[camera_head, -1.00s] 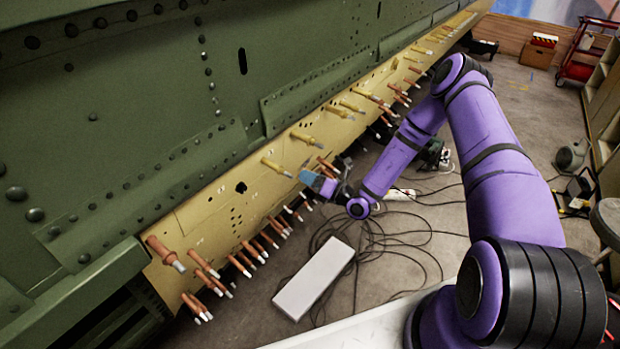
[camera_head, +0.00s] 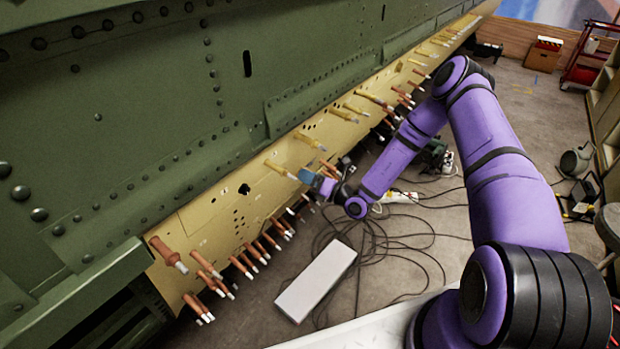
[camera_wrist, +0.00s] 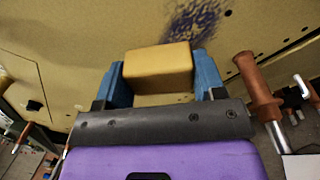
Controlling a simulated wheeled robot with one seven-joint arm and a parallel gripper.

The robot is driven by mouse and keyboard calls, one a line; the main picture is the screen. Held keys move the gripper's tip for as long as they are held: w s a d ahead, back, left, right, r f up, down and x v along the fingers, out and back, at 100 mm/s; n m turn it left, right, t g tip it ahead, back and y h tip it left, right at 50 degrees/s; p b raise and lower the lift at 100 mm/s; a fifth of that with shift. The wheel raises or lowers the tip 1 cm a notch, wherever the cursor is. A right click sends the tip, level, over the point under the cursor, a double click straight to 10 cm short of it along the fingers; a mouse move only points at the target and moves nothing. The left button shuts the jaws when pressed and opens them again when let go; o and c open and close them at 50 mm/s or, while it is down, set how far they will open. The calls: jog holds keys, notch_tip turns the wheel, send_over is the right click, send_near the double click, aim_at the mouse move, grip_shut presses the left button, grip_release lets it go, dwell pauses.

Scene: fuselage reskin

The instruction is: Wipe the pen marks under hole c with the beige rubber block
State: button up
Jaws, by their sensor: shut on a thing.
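The beige rubber block (camera_wrist: 158,68) is held between the two blue fingers of my gripper (camera_wrist: 160,82) in the wrist view. Dark blue pen marks (camera_wrist: 193,24) show on the tan panel just beyond the block, slightly right of its middle. I cannot tell whether the block touches the panel. In the head view my gripper (camera_head: 317,182) is at the lower edge of the yellow skin panel (camera_head: 215,220), and the block is not clear there. No letter for hole c can be read.
Copper-coloured pins (camera_head: 240,266) stick out along the panel's lower edge, and one pin (camera_wrist: 258,88) stands close right of my gripper in the wrist view. Yellow pins (camera_head: 281,170) stand higher up. A white box (camera_head: 316,281) and loose cables lie on the floor below.

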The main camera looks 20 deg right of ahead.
aim_at(307, 166)
jog(key=shift+w+d, duration=0.1)
jog(key=shift+w+d, duration=0.8)
jog(key=shift+d, duration=0.3)
jog(key=shift+w+d, duration=0.75)
jog(key=shift+d, duration=0.3)
jog(key=shift+w+d, duration=0.8)
jog(key=shift+d, duration=0.3)
jog(key=shift+s+a, duration=0.65)
jog(key=shift+a, duration=0.35)
jog(key=shift+s+a, duration=0.6)
jog(key=shift+a, duration=0.4)
jog(key=shift+s+a, duration=0.6)
jog(key=shift+a, duration=0.15)
jog(key=shift+s+a, duration=0.55)
jog(key=shift+a, duration=0.2)
jog(key=v, duration=0.6)
jog(key=shift+f, duration=0.2)
jog(key=shift+s, duration=0.2)
jog(key=shift+v, duration=1.4)
jog(key=shift+a+f, duration=0.15)
